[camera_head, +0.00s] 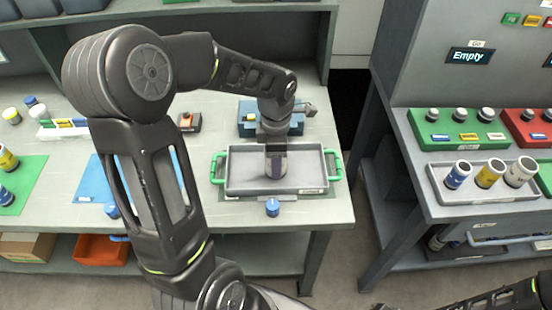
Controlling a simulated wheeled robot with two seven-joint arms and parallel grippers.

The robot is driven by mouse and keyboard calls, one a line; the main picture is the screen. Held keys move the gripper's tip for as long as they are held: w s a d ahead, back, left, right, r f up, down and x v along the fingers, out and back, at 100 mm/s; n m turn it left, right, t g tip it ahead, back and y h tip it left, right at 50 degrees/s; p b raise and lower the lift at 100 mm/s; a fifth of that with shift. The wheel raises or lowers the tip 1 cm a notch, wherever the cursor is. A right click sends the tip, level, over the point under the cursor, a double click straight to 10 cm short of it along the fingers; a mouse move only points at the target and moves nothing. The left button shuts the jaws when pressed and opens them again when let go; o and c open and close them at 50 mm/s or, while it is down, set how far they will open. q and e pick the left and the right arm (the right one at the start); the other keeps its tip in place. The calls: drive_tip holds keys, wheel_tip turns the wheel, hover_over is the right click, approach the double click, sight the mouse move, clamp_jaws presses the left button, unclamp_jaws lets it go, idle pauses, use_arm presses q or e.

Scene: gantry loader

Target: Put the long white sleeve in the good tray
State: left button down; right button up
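A grey tray (240,183) with green handles lies on the left bench; its small label is unreadable, so I cannot tell whether it is the good tray. My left gripper (276,152) points down over the middle of this tray. A pale upright cylinder with a dark purplish middle (276,171) shows at its fingers; I cannot tell whether it is gripped or whether it is the long white sleeve. A white sleeve (520,173) stands in a grey tray (485,205) on the right bench. My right arm shows at the bottom right; its gripper is not clearly visible.
Yellow (489,174) and blue (458,176) sleeves stand beside the white one. A green block (440,140) and a red block (530,133) hold capped items. A blue box (248,127) sits behind the handled tray, a blue-capped item (272,208) before it. A gap separates the benches.

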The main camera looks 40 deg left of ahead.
use_arm(q)
drive_tip(key=c, duration=0.6)
unclamp_jaws()
wheel_tip(320, 180, up, 12)
drive_tip(key=shift+r+b, duration=0.15)
drive_tip(key=shift+b, duration=0.15)
